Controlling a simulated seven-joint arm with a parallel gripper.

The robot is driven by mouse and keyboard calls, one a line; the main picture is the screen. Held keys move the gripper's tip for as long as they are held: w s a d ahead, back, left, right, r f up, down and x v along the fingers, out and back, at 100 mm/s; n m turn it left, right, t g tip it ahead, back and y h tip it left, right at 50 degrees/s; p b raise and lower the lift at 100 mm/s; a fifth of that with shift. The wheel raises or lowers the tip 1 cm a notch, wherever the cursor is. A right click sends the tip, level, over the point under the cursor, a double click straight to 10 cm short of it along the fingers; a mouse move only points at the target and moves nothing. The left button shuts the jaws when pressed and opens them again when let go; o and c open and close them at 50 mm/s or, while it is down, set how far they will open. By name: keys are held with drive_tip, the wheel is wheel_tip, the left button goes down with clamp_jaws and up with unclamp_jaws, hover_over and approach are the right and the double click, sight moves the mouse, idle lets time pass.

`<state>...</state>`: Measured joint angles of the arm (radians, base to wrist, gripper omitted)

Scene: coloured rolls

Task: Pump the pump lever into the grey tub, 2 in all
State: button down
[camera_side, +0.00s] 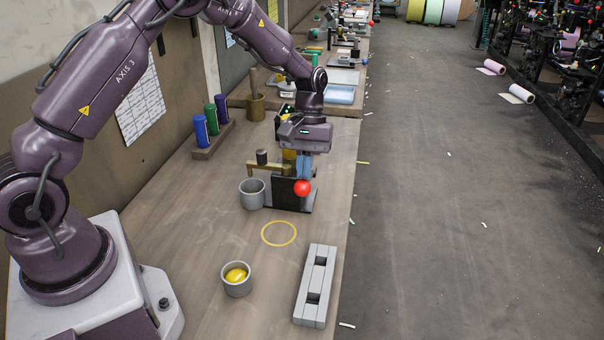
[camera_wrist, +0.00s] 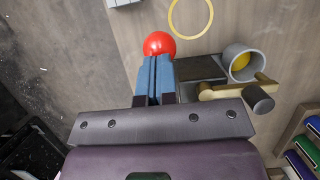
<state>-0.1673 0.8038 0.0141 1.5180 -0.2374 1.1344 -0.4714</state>
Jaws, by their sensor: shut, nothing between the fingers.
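The pump has a dark base (camera_side: 279,194) and a brass spout (camera_side: 266,168) with a dark cap. Its lever ends in a red ball (camera_side: 302,187), also seen in the wrist view (camera_wrist: 159,44). A grey tub (camera_side: 250,200) stands under the spout end; the wrist view shows yellow inside this tub (camera_wrist: 229,67). A second grey tub (camera_side: 237,288) with a yellow mound in it stands nearer the front. My gripper (camera_side: 303,177) has blue fingers, shut and empty, right at the red ball; whether they touch it I cannot tell. My wrist hides part of the pump.
A yellow ring (camera_side: 279,234) is marked on the bench between the tubs. A grey slotted block (camera_side: 304,307) lies at the bench's right edge. A rack of coloured rolls (camera_side: 210,137) and a brass pot (camera_side: 256,107) stand behind. The bench around the ring is clear.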

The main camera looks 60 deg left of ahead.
sight(303, 183)
drive_tip(key=shift+x, duration=1.75)
drive_tip(key=shift+r, duration=0.15)
drive_tip(key=shift+v, duration=3.65)
drive_tip(key=shift+r, duration=0.1)
drive_tip(key=v, duration=0.6)
drive_tip(key=shift+r, duration=0.5)
drive_tip(key=shift+s, duration=0.1)
